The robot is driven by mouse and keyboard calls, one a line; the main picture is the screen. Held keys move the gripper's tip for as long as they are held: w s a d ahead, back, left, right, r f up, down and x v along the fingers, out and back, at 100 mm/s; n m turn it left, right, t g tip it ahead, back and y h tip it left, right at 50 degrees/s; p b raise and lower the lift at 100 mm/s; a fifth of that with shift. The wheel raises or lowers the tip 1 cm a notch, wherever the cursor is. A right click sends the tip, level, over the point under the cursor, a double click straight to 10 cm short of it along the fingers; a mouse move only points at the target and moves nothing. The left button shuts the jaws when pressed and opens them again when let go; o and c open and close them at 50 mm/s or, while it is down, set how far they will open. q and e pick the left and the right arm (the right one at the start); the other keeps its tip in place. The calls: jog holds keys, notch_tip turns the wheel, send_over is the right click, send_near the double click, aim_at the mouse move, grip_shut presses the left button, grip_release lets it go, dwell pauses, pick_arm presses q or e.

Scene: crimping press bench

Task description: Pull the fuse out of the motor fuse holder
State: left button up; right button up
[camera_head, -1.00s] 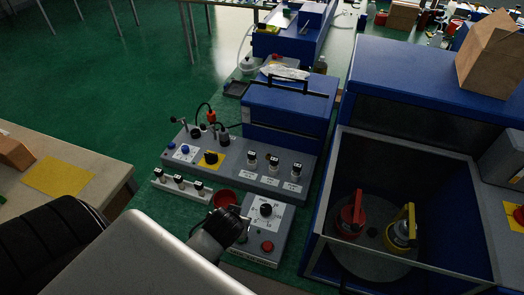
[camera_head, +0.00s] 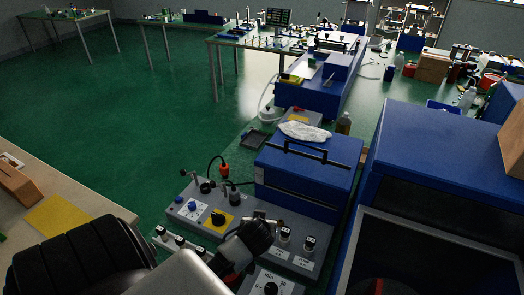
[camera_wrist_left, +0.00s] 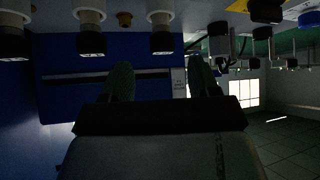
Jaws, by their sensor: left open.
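Several fuse holders with white bodies and black caps stand on the grey panel (camera_head: 290,262) of the blue-lidded machine. Two show clearly in the head view, a middle one (camera_head: 284,235) and a right one (camera_head: 308,244). My left gripper (camera_head: 262,222) covers the left one's spot. The left wrist view is upside down, with three holders along its top, including one (camera_wrist_left: 161,32) in line with the gap between my left fingers (camera_wrist_left: 161,72). The fingers are apart and nothing is visibly held. The labels are unreadable, so I cannot tell which holder is the motor one. My right gripper is not in view.
A yellow-backed black knob (camera_head: 218,217), a blue button (camera_head: 192,207) and a cabled red plug (camera_head: 224,170) sit left on the panel. The blue lid (camera_head: 312,175) rises behind the holders.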

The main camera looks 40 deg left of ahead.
pick_arm(q)
jog(key=shift+w+a+f, duration=0.3)
jog(key=shift+w+f, duration=0.1)
jog(key=shift+f, duration=0.15)
jog(key=x, duration=0.1)
jog(key=p+x, duration=0.1)
jog(key=x, duration=0.1)
jog(key=shift+s+f, duration=0.2)
jog(key=shift+s, duration=0.05)
jog(key=shift+w+a+f, duration=0.3)
jog(key=shift+w+f, duration=0.1)
jog(key=shift+f, duration=0.1)
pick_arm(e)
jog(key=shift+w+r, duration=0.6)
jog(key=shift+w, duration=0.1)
pick_arm(q)
jog(key=shift+c, duration=0.4)
jog(key=shift+s, duration=0.1)
jog(key=c, duration=0.9)
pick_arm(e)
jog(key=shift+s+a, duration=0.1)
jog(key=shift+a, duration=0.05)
pick_arm(q)
jog(key=shift+r, duration=0.1)
